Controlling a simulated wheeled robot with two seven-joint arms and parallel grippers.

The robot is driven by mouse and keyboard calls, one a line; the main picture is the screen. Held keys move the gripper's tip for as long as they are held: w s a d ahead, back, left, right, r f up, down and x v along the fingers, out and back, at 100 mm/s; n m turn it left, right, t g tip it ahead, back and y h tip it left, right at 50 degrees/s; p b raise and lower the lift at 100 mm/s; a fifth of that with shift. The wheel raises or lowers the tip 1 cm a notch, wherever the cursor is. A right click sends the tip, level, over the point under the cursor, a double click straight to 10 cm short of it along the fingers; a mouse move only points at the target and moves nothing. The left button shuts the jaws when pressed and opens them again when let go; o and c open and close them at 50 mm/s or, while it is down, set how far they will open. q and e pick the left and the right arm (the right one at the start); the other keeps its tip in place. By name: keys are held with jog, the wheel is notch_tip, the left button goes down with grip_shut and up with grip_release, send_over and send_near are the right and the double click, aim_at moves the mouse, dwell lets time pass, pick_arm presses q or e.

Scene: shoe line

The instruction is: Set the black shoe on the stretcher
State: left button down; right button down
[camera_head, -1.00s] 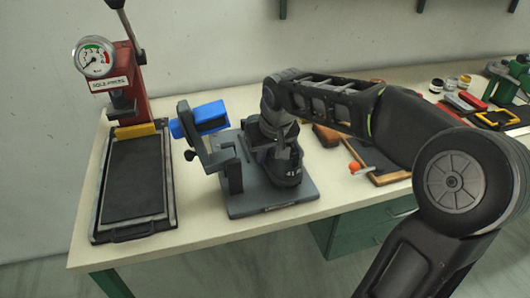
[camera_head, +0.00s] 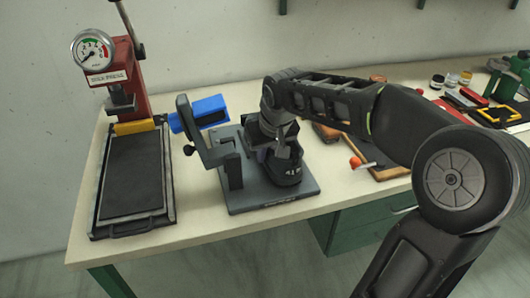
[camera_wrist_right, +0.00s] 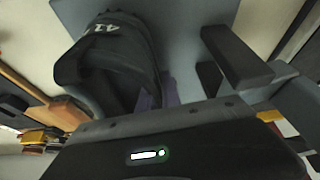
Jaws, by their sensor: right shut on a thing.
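The black shoe (camera_head: 284,172), marked 41, is over the stretcher's grey base plate (camera_head: 296,196) in the head view. My right gripper (camera_head: 280,148) is shut on the shoe from above. The stretcher's upright bracket (camera_head: 228,158), with a blue part at its top, stands just left of the shoe. In the wrist view the shoe (camera_wrist_right: 118,48) is upper left and a dark stretcher part (camera_wrist_right: 236,58) is to its right. The gripper hides the shoe's contact with the stretcher, so I cannot tell whether it is seated. My left gripper is not in view.
A red press (camera_head: 126,82) with a gauge and a black-padded tray (camera_head: 135,178) stands at the left. A brown item (camera_head: 326,132) and a wooden-edged board (camera_head: 388,172) are behind and right of my wrist. Jars and tools fill the far right of the bench.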

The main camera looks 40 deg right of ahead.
aim_at(270, 150)
jog(key=c, duration=1.5)
grip_release()
jog(key=shift+o, duration=0.2)
jog(key=shift+f, duration=0.1)
jog(key=v, duration=0.8)
